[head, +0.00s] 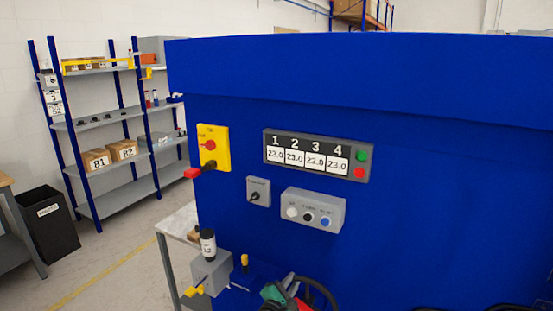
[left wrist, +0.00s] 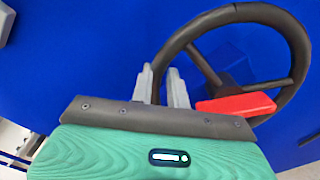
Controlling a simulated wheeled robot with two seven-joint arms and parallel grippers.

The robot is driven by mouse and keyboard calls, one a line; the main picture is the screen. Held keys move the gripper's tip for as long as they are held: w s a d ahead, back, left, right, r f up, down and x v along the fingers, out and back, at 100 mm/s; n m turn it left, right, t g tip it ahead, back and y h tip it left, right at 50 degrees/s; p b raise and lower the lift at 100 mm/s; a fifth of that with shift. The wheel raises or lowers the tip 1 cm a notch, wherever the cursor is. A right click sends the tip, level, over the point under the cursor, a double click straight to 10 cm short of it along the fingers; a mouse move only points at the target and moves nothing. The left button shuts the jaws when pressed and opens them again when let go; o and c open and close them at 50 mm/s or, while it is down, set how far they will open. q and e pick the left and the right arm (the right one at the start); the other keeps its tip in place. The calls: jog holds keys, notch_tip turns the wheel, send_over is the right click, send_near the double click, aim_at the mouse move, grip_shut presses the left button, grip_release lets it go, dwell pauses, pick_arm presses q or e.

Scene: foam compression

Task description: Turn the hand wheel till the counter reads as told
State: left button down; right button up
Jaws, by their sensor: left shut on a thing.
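The hand wheel (left wrist: 240,13) is a dark ring with spokes in front of the blue machine face, filling the upper right of the left wrist view. In the head view its rim (head: 324,287) shows at the bottom edge, partly cut off. My left gripper (left wrist: 162,76), green with grey fingers, is shut on the left side of the wheel rim; it also shows at the bottom of the head view (head: 287,284). A red block (left wrist: 237,104) lies across the wheel's lower part. A display panel (head: 317,136) numbered 1 to 4 reads 23.0 in each window. My right gripper is not in view.
A yellow switch box (head: 214,147) with a red lever and a grey button box (head: 313,210) are on the blue machine (head: 420,180). Shelves (head: 115,195) stand behind, left.

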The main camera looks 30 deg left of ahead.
pick_arm(q)
jog(key=shift+w+a+r+n, duration=0.1)
jog(key=shift+a+r+n, duration=0.2)
jog(key=shift+a, duration=0.1)
jog(key=shift+w+a+r+n, duration=0.1)
jog(key=shift+a+r+n, duration=0.05)
jog(key=shift+a+n, duration=0.2)
jog(key=shift+a, duration=0.1)
jog(key=shift+a+f+n+b, duration=0.45)
jog(key=shift+n+b, duration=0.15)
jog(key=shift+n, duration=0.15)
jog(key=shift+a+f+n+b, duration=0.3)
jog(key=shift+f+n+b, duration=0.1)
jog(key=shift+n+b, duration=0.25)
jog(key=c, duration=1.1)
grip_release()
jog(key=shift+s+a+f, duration=0.1)
jog(key=shift+a, duration=0.1)
jog(key=o, duration=0.7)
jog(key=shift+s+f, duration=0.1)
jog(key=shift+f, duration=0.05)
jog(key=shift+d+f, duration=0.15)
jog(key=shift+d, duration=0.15)
